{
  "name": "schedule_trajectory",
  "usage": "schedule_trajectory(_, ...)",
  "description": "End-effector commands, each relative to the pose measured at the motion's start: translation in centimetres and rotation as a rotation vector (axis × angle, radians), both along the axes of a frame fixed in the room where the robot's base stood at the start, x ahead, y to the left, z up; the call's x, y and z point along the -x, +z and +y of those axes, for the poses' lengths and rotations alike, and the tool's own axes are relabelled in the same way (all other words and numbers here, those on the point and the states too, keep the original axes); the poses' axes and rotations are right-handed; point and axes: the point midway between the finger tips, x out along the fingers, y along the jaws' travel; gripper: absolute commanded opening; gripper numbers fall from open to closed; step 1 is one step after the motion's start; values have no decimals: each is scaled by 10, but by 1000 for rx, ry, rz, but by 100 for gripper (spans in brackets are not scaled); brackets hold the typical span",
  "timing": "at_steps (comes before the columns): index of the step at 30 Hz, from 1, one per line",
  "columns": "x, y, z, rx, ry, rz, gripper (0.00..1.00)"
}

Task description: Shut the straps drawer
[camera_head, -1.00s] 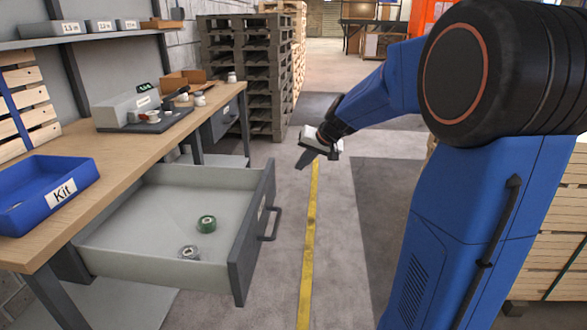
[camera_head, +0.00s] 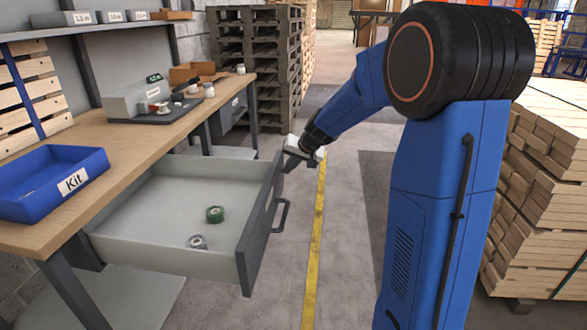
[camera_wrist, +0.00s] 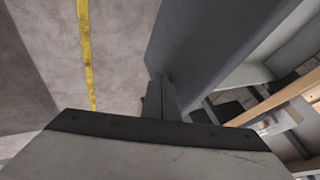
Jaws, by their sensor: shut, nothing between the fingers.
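The open drawer (camera_head: 195,260) under the workbench is pulled far out, with a dark grey front, a bar handle (camera_head: 280,215) and a pale interior. A green roll (camera_head: 215,214) and a grey roll (camera_head: 197,242) lie inside. I cannot read a label on its front. My gripper (camera_head: 289,164) is shut and empty, at the far upper end of the drawer front. In the wrist view the closed fingers (camera_wrist: 161,88) are by the edge of the dark drawer front (camera_wrist: 205,50); I cannot tell whether they touch it.
The workbench (camera_head: 150,160) carries a blue Kit tray (camera_head: 50,200) and a grey device (camera_head: 150,100). A second drawer (camera_head: 226,118) farther along is closed. Pallets (camera_head: 257,70) stand behind, and stacked timber (camera_head: 540,200) stands at right. Floor with a yellow line (camera_head: 315,240) is clear.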

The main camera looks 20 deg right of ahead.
Motion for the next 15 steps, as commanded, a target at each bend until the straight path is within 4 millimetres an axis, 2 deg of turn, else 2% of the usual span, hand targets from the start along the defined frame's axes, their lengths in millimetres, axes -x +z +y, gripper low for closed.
schedule_trajectory(10, 0, 0, 1, 0, 0, 0, 0)
schedule_trajectory(15, -5, 0, 8, 0, 1, 1, 0)
